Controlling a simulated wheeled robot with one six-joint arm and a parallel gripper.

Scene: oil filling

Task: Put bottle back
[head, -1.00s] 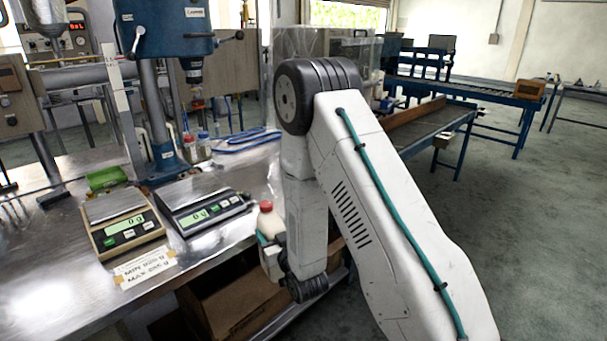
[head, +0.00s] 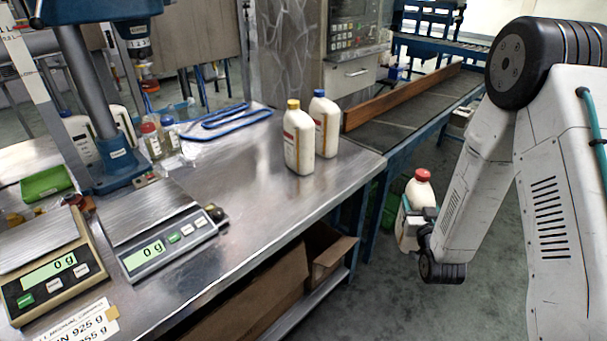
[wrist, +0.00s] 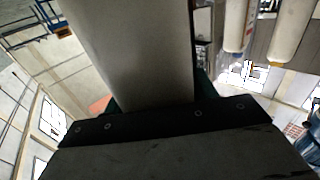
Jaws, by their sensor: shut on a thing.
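A white bottle with a red cap (head: 419,190) is held upright by my gripper (head: 420,222), to the right of the steel table and clear of it. In the wrist view the bottle (wrist: 130,45) fills the upper middle, with the dark gripper body below it. On the table stand a white bottle with a yellow cap (head: 299,140) and one with a blue cap (head: 324,122), close together near the far right edge. The fingertips are partly hidden behind the bottle and wrist.
The steel table (head: 240,205) has free room in front of the two bottles. Two scales (head: 165,243) stand at the left. A blue coiled hose (head: 222,117) lies behind. A dark conveyor with a wooden rail (head: 400,97) runs off at the back right.

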